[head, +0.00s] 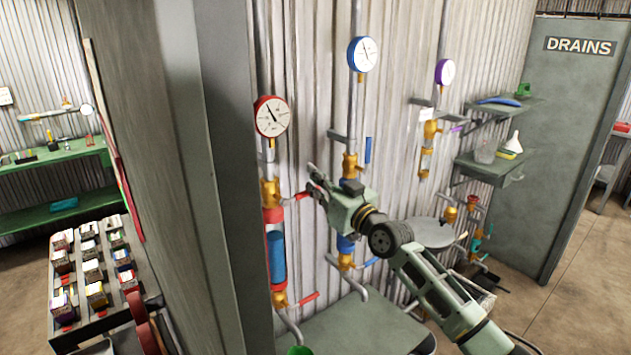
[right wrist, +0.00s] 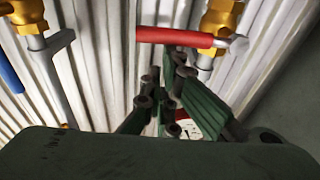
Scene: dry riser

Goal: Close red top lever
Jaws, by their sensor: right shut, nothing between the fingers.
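The red top lever (head: 299,197) sticks out sideways to the right from the upper brass valve (head: 270,192) on the red-gauge pipe. In the right wrist view the red lever (right wrist: 180,37) lies level across the top, with its brass valve (right wrist: 222,16) at the right. My right gripper (head: 316,182) is shut and empty, right at the lever's free end in the head view. In the right wrist view its fingers (right wrist: 168,92) are just below the lever; I cannot tell whether they touch it. My left gripper is not in view.
The red gauge (head: 271,116) is above the valve. A lower red lever (head: 308,299) sticks out below. A blue upright lever (head: 368,150) is on the neighbouring pipe, behind my arm. A grey post (head: 228,150) stands close on the left. Shelves (head: 492,168) are at the right.

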